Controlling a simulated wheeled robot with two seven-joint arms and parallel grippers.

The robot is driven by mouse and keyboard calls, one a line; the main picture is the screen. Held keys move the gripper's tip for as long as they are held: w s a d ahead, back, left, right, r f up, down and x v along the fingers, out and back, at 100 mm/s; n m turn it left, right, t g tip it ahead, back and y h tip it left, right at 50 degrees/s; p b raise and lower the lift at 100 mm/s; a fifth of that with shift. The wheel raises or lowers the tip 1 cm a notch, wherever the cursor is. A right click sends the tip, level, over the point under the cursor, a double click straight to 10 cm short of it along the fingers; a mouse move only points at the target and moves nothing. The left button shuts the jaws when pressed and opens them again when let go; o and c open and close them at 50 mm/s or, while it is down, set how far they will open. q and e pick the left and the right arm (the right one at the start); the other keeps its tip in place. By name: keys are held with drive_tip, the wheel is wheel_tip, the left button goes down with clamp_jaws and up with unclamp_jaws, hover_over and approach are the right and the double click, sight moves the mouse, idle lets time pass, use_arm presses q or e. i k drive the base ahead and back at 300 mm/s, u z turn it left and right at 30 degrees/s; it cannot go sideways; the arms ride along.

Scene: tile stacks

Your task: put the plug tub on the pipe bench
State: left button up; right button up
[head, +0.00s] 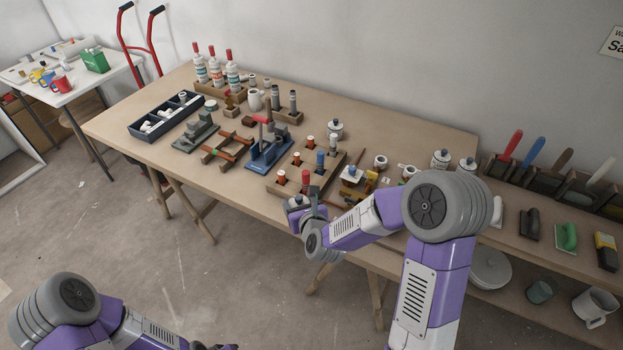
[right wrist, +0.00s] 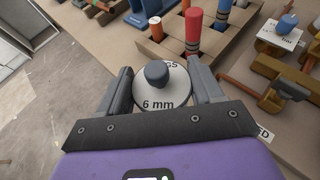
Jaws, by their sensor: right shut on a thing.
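The plug tub (right wrist: 163,84) is a round white tub with a grey knob on its lid and lettering ending in "GS" and "6 mm". My right gripper (right wrist: 165,90) has a finger on each side of it and is shut on it. In the head view the tub (head: 296,202) and right gripper (head: 302,204) are at the front edge of the long wooden bench (head: 240,195), which carries pipe parts and seems to be the pipe bench. I cannot tell whether the tub touches the bench. My left arm shows at lower left, its gripper out of frame.
A wooden block with coloured markers (head: 305,172) stands just behind the tub. A blue clamp tool (head: 268,150), a grey tool (head: 195,131) and a dark tray of white fittings (head: 165,116) lie leftward. The bench's front left strip is bare.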

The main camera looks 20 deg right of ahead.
sight(154, 104)
drive_tip(key=u, duration=0.35)
drive_tip(key=k, duration=1.05)
drive_tip(key=u, duration=1.45)
drive_tip(key=i, duration=2.85)
drive_tip(key=z, duration=0.55)
drive_tip(key=i, duration=0.85)
drive_tip(key=z, duration=1.65)
drive_tip(key=i, duration=0.7)
drive_tip(key=z, duration=0.65)
drive_tip(key=i, duration=1.05)
